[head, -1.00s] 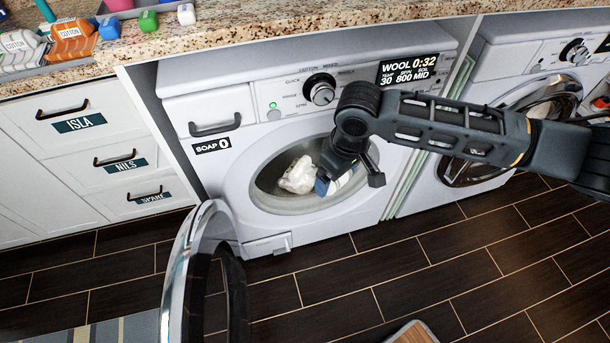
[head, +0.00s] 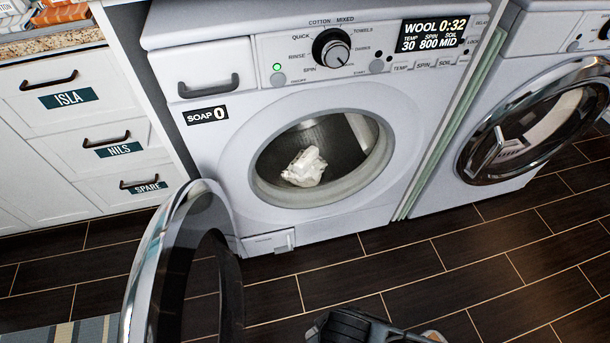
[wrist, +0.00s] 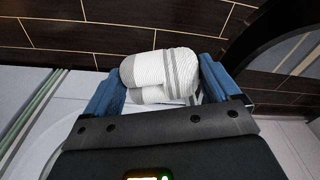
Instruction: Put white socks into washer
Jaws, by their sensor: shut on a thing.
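The washer (head: 225,165) has its round door (head: 135,290) swung open to the left. A crumpled white cloth item (head: 305,168) lies inside the drum, probably a sock, though its exact form is unclear. In the wrist view, my gripper (wrist: 162,85) has its blue fingers on either side of a rolled white sock bundle with grey stripes (wrist: 150,75) and is shut on it. In the head view, only a dark part of my arm shows at the bottom edge, low in front of the washer; the fingers are not clear there.
White drawers (head: 75,125) labelled ISLA, NILS and SPARE are at the left. Dark tiled floor (head: 400,265) is open in front. A striped mat (head: 60,335) lies at bottom left.

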